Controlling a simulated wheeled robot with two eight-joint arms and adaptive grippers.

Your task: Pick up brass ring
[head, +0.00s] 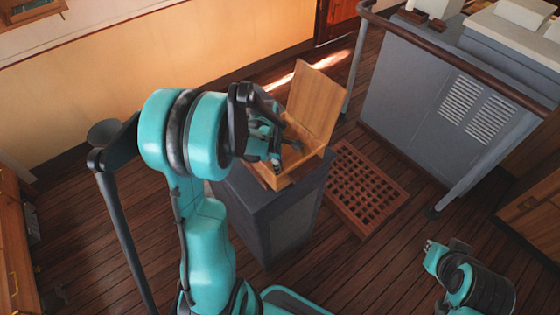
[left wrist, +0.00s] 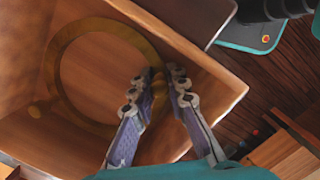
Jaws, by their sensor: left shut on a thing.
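The brass ring (left wrist: 52,65) is a wide, flat gold hoop inside an open wooden box (head: 314,166). The box's wooden rim (left wrist: 215,90) also shows in the left wrist view. My left gripper (left wrist: 158,82) is shut on the right side of the ring's band. In the head view my left gripper (head: 284,156) reaches into the box, and the ring cannot be made out there. My right gripper (head: 433,250) is at the lower right, away from the box, and its jaw state is unclear.
The box stands on a dark grey pedestal (head: 292,225) with its lid (head: 317,100) raised at the back. A wooden grating (head: 368,187) lies on the floor to the right. A grey console (head: 410,85) with a rail stands beyond. Plank floor is open in front.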

